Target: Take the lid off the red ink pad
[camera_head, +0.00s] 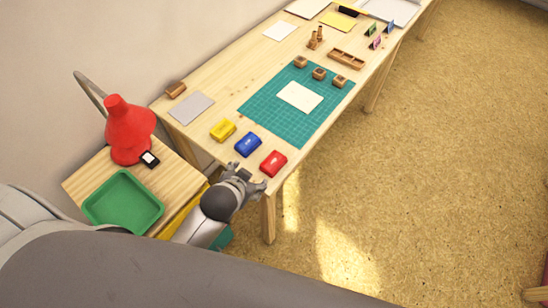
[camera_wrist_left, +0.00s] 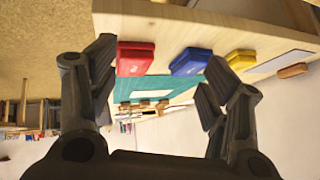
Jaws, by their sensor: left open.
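The red ink pad (camera_head: 273,163) lies closed, with its lid on, near the front corner of the long table. In the left wrist view the red ink pad (camera_wrist_left: 135,58) appears upside down, just inside the left finger. My left gripper (camera_head: 247,176) is open and empty at the table's near edge, apart from the pads. Its fingers (camera_wrist_left: 160,68) spread wide in the wrist view, with the red and blue pads between them. My right gripper is not in view.
A blue ink pad (camera_head: 248,145) and a yellow ink pad (camera_head: 222,130) sit in a row beside the red one. A green cutting mat (camera_head: 262,110) with white paper (camera_head: 299,97) lies behind. A side table holds a green tray (camera_head: 122,202) and red lamp (camera_head: 128,130).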

